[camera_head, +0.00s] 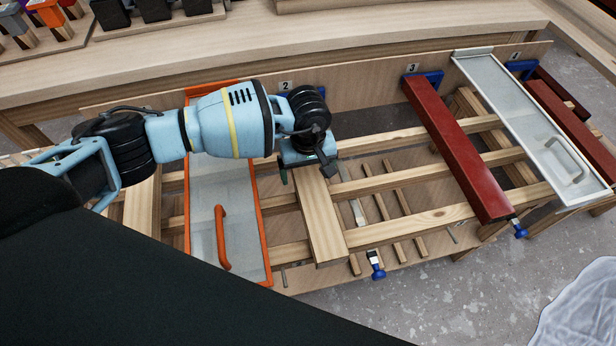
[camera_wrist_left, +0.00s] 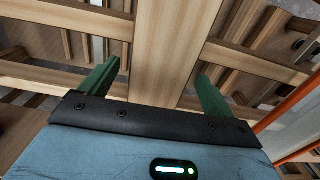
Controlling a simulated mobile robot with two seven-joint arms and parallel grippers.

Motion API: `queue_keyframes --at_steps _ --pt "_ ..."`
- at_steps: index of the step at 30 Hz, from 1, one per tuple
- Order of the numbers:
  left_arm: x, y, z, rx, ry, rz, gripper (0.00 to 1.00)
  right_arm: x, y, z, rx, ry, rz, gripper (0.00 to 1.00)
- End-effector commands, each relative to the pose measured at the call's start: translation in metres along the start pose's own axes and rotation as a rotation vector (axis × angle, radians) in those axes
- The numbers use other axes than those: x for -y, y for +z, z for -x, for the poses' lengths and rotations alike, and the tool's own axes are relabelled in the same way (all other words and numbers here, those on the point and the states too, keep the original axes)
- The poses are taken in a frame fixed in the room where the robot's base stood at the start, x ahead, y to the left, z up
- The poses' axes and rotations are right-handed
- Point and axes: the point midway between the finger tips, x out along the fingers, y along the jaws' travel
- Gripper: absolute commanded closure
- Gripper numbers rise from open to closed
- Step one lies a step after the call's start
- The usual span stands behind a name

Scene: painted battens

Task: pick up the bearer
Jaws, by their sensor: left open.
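The bearer appears to be the bare, pale wooden bar (camera_head: 322,222) lying across the slatted rails by the number 2 label. My left gripper (camera_head: 309,168) is over its far end, open. In the left wrist view the two green fingers of the gripper (camera_wrist_left: 158,74) stand on either side of the bar (camera_wrist_left: 168,45), with a gap visible at each side. Whether the fingertips reach below its top face I cannot tell. The gripper hides the bar's far end in the head view. My right gripper is not in view.
A tray with an orange rim and handle (camera_head: 222,238) lies just left of the bar. A dark red batten (camera_head: 455,145) lies right, by label 3. A white-rimmed tray (camera_head: 530,125) lies farther right. Blue clamps (camera_head: 376,266) sit along the front edge. Open gaps show between the rails.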

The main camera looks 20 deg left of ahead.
Motion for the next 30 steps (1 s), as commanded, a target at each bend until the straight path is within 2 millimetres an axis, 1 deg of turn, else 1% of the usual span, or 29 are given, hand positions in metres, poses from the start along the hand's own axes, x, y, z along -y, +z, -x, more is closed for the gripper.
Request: queue_keyframes --at_steps 1,3,6,13,14,27,30 --pt "-0.001 0.001 -0.008 0.002 -0.001 0.001 0.11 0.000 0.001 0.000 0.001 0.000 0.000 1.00" --pt "-0.001 0.001 -0.016 0.002 0.000 0.001 0.11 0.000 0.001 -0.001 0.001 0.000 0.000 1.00" --pt "0.000 0.000 -0.022 0.000 0.000 0.000 0.11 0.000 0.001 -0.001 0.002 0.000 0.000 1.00" --pt "-0.001 0.000 -0.023 0.000 0.002 0.000 0.11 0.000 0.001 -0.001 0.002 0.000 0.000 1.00" --pt "-0.001 0.000 -0.023 0.000 0.002 0.000 0.12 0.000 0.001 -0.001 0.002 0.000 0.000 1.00" --pt "-0.001 0.000 -0.023 0.000 0.001 0.000 0.70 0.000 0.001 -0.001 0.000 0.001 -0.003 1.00" --pt "-0.002 -0.001 -0.021 -0.001 0.004 0.000 0.80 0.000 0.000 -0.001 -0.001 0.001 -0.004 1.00"
